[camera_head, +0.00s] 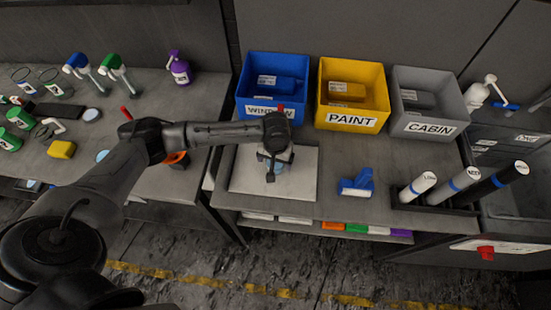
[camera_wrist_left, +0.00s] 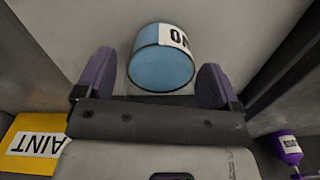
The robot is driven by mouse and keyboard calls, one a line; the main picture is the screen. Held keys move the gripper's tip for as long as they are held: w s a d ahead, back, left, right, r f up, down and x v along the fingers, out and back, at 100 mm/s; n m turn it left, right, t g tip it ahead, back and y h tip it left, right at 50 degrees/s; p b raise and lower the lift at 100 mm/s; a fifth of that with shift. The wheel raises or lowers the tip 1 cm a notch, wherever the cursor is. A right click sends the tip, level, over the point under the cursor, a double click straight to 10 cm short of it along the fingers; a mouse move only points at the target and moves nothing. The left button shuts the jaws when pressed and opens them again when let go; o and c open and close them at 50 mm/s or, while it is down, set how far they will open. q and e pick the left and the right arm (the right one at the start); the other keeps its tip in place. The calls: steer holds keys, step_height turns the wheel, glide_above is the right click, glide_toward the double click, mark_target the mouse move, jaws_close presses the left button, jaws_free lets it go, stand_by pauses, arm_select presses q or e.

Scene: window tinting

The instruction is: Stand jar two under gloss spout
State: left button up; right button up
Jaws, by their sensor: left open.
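My left gripper (camera_head: 274,172) is over the pale square board (camera_head: 302,187) on the middle table, pointing down. Its fingers show apart in the left wrist view (camera_wrist_left: 156,72), on either side of a clear jar with blue contents (camera_wrist_left: 162,68). The jar's white label is cut off and shows "ON". In the head view the jar is mostly hidden by the gripper. I cannot make out a jar marked two or a spout marked gloss. My right gripper is not in view.
Blue (camera_head: 245,92), yellow (camera_head: 376,92) and grey (camera_head: 399,118) bins stand at the back. A blue tool (camera_head: 357,182) lies right of the board, near a black rack of tubes. The left table holds bottles, including a purple one (camera_head: 180,71), and a yellow block (camera_head: 61,149).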

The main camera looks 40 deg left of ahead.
arm_select(q)
step_height(320, 180, up, 12)
steer(key=shift+r+p, duration=0.15)
steer(key=shift+p, duration=0.65)
steer(key=s+d+f+m+t+h, duration=0.1)
steer(key=s+d+f+m, duration=0.2)
steer(key=s+d+f, duration=0.2)
steer(key=s+d+f+m+t+h, duration=0.1)
steer(key=s+d+f, duration=0.4)
steer(key=s, duration=0.6)
steer(key=d+m+t, duration=0.1)
steer(key=d+m, duration=0.1)
steer(key=shift+s+d+f+m+h, duration=0.2)
steer(key=shift+d+f+m+h, duration=0.1)
steer(key=shift+d+f, duration=0.05)
steer(key=shift+o, duration=0.3)
steer(key=s+a+y, duration=0.2)
steer(key=s+a, duration=0.2)
steer(key=s, duration=0.4)
steer(key=shift+s+a+f+t, duration=0.15)
steer(key=shift+a+f+t, duration=0.1)
steer(key=shift+f+t, duration=0.1)
steer(key=shift+s+a, duration=0.3)
steer(key=shift+s, duration=0.05)
